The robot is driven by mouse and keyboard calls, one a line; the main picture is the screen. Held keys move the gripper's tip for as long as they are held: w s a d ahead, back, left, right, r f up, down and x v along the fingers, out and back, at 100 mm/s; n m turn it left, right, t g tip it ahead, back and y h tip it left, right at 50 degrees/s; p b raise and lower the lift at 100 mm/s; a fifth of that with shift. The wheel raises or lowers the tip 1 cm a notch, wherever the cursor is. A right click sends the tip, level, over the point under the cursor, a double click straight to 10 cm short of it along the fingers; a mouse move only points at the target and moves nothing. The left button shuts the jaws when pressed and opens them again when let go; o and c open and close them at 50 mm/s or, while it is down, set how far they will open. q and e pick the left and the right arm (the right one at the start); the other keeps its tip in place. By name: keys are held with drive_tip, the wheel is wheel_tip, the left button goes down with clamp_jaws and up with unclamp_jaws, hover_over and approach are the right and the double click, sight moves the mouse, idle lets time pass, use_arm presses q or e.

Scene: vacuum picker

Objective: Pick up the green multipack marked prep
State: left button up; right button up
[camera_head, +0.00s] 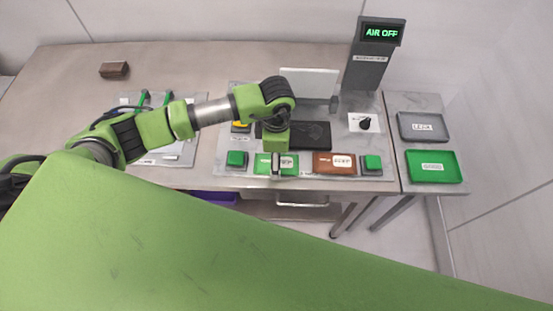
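The green multipack (261,161) lies flat on the near part of the worktop, between a green button and a brown pack. Its white label is partly covered, with "EP" showing. My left arm comes in from the left and bends down. My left gripper (276,168) points down at the green multipack and covers its middle. The fingers are small and partly hidden by the wrist; whether they touch the pack or are closed cannot be told. My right gripper is not in view.
A brown pack (325,162) lies right of the green one, flanked by green buttons (237,159) and (372,164). A black plate (312,136) is behind. Grey (407,131) and green (418,174) trays stand right. A brown block (114,70) lies far left.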

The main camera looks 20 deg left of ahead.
use_arm(q)
drive_tip(key=shift+f, duration=0.65)
drive_tip(key=c, duration=1.3)
drive_tip(key=shift+r, duration=0.15)
